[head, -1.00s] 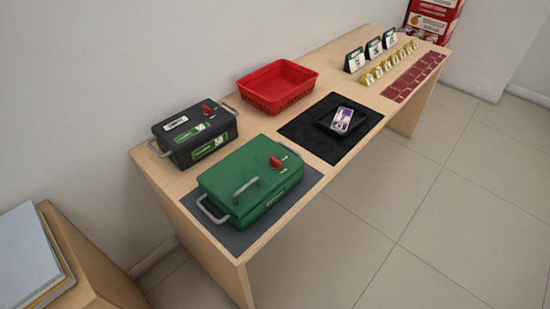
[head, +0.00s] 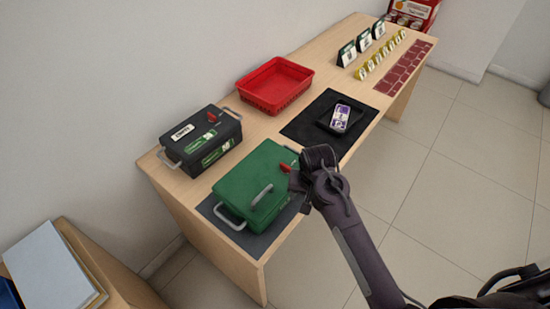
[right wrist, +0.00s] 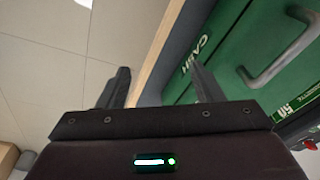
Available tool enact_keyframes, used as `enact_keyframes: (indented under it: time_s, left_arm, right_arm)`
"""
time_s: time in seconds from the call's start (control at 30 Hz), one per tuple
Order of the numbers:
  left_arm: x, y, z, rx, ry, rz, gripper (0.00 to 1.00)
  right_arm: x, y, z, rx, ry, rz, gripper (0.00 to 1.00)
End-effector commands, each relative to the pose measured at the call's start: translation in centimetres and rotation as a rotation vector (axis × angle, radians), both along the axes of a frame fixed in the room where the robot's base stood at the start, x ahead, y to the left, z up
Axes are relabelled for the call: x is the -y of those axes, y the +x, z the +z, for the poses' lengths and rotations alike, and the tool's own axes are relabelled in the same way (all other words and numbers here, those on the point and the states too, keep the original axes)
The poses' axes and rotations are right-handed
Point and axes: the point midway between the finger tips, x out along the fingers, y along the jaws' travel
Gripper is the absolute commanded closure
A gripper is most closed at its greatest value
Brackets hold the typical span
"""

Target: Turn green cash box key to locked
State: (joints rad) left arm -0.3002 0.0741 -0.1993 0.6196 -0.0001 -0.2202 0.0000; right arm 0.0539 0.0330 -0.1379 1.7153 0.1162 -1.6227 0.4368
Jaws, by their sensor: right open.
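The green cash box (head: 250,182) sits on a dark grey mat (head: 240,238) at the near end of the counter. Its red key (head: 286,167) shows on the lid's right part, partly hidden by my right gripper (head: 296,183). The gripper is beside the key at the box's right edge; I cannot tell whether they touch. In the right wrist view the two fingers (right wrist: 162,88) are spread with nothing between them. My left gripper is not in view.
A black cash box (head: 200,142) with a red key stands behind the green one. A red basket (head: 275,85), a black mat (head: 300,130) with a tray, and small signs (head: 362,42) stand farther along the counter. Open floor lies to the right.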

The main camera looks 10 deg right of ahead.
Motion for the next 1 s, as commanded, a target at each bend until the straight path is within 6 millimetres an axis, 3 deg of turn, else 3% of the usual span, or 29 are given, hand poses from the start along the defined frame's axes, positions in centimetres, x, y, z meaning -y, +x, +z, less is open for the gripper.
enact_keyframes:
  time_s: [0.27, 0.6, 0.8, 1.0]
  left_arm:
    - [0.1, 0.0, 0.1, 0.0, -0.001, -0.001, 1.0]
    - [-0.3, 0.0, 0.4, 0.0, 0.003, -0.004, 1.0]
    - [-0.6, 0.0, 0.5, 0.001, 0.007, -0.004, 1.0]
    - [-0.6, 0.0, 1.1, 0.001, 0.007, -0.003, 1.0]
  right_arm:
    - [-0.5, 4.2, 1.0, -0.043, 0.02, -0.15, 0.4]
    - [-1.8, 10.9, 6.0, -0.112, 0.047, -0.415, 0.4]
    - [-2.3, 12.3, 7.4, -0.139, 0.05, -0.498, 0.4]
    - [-2.3, 12.3, 5.3, -0.144, 0.049, -0.503, 0.4]
